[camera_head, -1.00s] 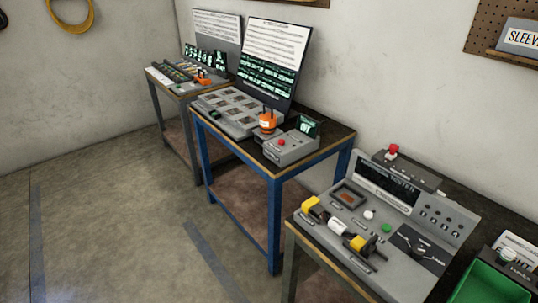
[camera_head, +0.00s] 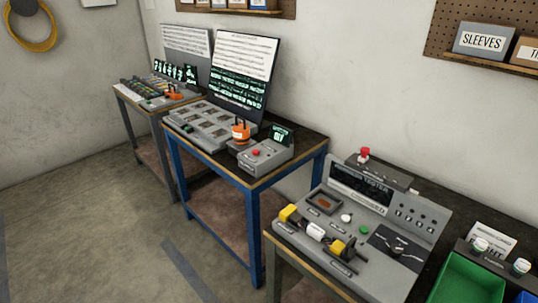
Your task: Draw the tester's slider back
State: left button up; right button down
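The tester (camera_head: 375,225) is a grey console with a dark display, on the near bench at the right. On its front left part a yellow block (camera_head: 289,213), a white cylinder (camera_head: 316,231) and a second yellow block (camera_head: 337,247) stand in a row. A dark part adjoins the second yellow block. I cannot tell for sure which of these is the slider. A white button (camera_head: 346,218) and a green button (camera_head: 363,230) are on the panel, with a dark dial plate beside them. Neither gripper is in view.
A blue-framed table (camera_head: 254,232) with an orange item (camera_head: 241,132) and a small grey box stands left of the tester. Another bench is farther left. A green bin (camera_head: 468,280) is at the right. Open floor (camera_head: 100,240) lies at the left.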

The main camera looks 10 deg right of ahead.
aim_at(347, 254)
jog(key=u, duration=0.9)
jog(key=k, duration=0.45)
jog(key=z, duration=0.3)
